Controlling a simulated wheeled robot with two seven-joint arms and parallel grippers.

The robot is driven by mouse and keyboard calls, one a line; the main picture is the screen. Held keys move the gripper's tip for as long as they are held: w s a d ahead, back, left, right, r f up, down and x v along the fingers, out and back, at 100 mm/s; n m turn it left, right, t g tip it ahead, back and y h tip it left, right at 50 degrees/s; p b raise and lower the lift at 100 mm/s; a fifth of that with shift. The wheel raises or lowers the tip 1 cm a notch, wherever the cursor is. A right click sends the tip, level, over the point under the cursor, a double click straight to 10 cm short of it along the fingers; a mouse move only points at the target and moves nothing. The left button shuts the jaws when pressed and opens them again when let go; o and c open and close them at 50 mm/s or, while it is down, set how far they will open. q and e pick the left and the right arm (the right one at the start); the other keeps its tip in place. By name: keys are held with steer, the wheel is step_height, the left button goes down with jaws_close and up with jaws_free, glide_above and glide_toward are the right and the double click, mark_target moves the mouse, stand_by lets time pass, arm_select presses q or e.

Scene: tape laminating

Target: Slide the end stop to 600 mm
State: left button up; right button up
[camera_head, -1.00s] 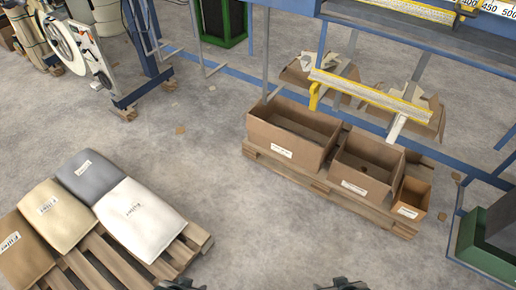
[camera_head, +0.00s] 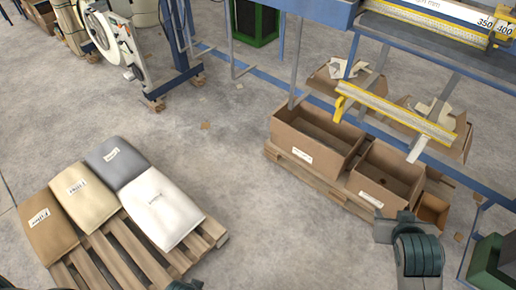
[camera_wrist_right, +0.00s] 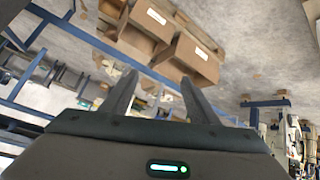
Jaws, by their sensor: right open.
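A pale measuring scale (camera_head: 464,14) runs along the blue machine at the top right of the head view; 350 and 400 can be read. A yellow piece (camera_head: 503,33), which looks like the end stop, sits at the scale near 400, cut by the picture's edge. My right gripper (camera_head: 388,228) is low on the right of the head view, well apart from the scale. In the right wrist view its two fingers (camera_wrist_right: 157,92) stand apart with nothing between them. Only a dark bit of my left gripper (camera_head: 185,285) shows at the bottom edge; its fingers are hidden.
Open cardboard boxes (camera_head: 315,142) stand on a pallet before the machine, under a yellow-edged bar (camera_head: 395,111). Sacks (camera_head: 160,206) lie on a pallet (camera_head: 128,250) at left. A green container (camera_head: 492,262) is at lower right.

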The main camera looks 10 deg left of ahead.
mark_target(500, 44)
arm_select(q)
steer(key=s+a+f, duration=0.1)
steer(key=s+f, duration=0.9)
steer(key=f, duration=0.1)
steer(key=s+a+f+g, duration=0.1)
steer(key=s+a+f, duration=0.1)
steer(key=s+f, duration=0.8)
step_height(500, 44, down, 2)
steer(key=shift+a+f+g, duration=0.2)
steer(key=shift+a+g, duration=0.05)
steer(key=shift+g, duration=0.05)
arm_select(e)
steer(key=w+d+r+m+t+h, duration=0.2)
steer(key=w+r, duration=0.3)
steer(key=r, duration=0.6)
steer(key=w+d+r+m+t+h, duration=0.2)
steer(key=w+d+r, duration=0.3)
steer(key=r, duration=0.7)
steer(key=w+d+r+m+t+h, duration=0.2)
steer(key=w+r, duration=0.4)
steer(key=r, duration=0.6)
steer(key=shift+w+d+r+t+h, duration=0.15)
steer(key=shift+w+d+t+h, duration=0.3)
steer(key=shift+d, duration=0.55)
